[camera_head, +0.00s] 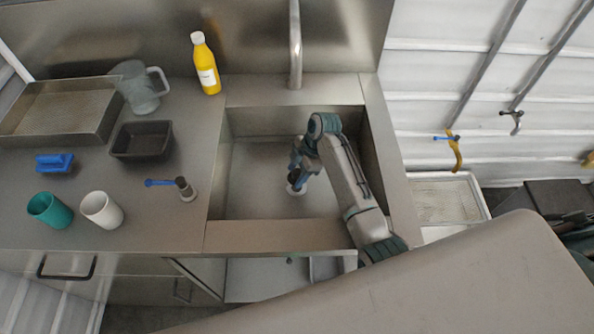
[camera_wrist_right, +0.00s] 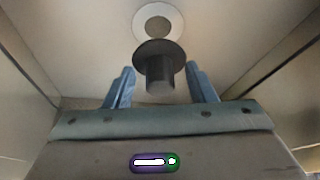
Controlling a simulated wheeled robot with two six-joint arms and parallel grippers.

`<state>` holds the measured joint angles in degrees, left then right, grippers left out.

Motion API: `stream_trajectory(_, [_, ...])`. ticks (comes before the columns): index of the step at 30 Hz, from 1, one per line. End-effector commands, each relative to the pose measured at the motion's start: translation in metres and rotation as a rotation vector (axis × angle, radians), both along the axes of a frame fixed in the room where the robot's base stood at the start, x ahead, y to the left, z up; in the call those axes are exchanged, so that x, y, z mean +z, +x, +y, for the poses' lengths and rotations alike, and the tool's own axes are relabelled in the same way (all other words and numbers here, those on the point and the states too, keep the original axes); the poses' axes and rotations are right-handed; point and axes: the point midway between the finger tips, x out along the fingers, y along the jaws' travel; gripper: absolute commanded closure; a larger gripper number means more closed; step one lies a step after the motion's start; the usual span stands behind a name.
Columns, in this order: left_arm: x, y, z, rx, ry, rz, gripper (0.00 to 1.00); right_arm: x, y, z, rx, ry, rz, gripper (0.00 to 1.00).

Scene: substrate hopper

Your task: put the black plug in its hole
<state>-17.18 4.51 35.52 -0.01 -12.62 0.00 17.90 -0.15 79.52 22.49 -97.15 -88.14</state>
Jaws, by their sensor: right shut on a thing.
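The black plug (camera_wrist_right: 158,66) is a dark wide disc with a narrower stub, seen between the blue fingers in the right wrist view. My right gripper (camera_wrist_right: 162,86) is shut on it. In the head view the gripper (camera_head: 298,176) is low inside the sink, and the fingers and arm partly hide the plug (camera_head: 294,176). The drain hole, with a pale ring (camera_wrist_right: 177,20), lies just beyond the plug in the right wrist view. Its ring (camera_head: 296,191) also shows beside the gripper in the head view. The plug appears apart from the hole; the exact gap is unclear. My left gripper is not in view.
The sink (camera_head: 245,185) has steel walls around my right arm, and a faucet (camera_head: 295,45) stands behind.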

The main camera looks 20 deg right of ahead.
Motion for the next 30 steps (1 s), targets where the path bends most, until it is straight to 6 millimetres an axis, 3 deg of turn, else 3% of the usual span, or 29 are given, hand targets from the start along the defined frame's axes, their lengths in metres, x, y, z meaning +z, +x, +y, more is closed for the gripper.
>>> stream_trajectory(30, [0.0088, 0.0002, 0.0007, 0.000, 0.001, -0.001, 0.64, 0.0018, 0.0001, 0.0004, 0.000, 0.000, 0.000, 0.75])
